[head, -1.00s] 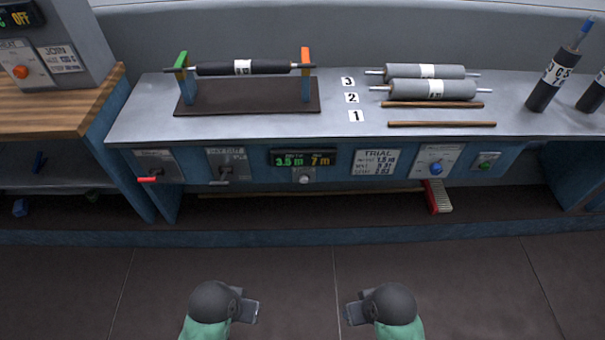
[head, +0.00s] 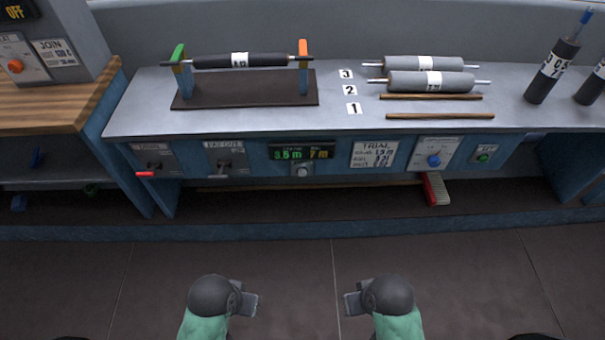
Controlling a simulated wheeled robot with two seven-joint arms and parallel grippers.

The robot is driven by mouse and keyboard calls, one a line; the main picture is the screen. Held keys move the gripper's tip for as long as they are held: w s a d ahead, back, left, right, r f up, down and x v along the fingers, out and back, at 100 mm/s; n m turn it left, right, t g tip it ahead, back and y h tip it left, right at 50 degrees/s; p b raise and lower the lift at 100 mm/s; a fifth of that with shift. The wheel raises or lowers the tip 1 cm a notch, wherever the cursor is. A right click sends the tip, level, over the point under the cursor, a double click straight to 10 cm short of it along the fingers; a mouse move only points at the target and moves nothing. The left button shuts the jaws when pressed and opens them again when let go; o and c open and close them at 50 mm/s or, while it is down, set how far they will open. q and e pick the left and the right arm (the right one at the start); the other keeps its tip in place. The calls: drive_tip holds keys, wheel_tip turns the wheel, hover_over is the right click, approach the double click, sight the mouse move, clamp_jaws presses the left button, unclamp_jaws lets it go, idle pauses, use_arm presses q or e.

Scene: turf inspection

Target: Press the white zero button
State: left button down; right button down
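The white zero button (head: 303,171) is a small round pale knob on the blue front panel of the bench. It sits just below the green-lit display (head: 302,152), which appears to read 3.5 m and 7 m. My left gripper (head: 257,304) and my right gripper (head: 349,304) are low in the head view, over the dark floor and well short of the panel. They point toward each other with a gap between them. Both look empty, but their fingers are too small to tell open from shut. Nothing covers the button.
On the same panel are a red-handled lever (head: 146,174), a second lever (head: 224,166), a blue knob (head: 433,160) and a green button (head: 483,158). Rollers (head: 430,82) and a roller stand (head: 245,101) are on the bench. A red brush (head: 435,189) lies below. The floor ahead is clear.

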drive_tip(key=shift+d+f, duration=0.1)
drive_tip(key=shift+d, duration=0.15)
drive_tip(key=shift+w+a, duration=0.15)
drive_tip(key=shift+a, duration=0.15)
idle(0.5)
drive_tip(key=shift+d, duration=0.25)
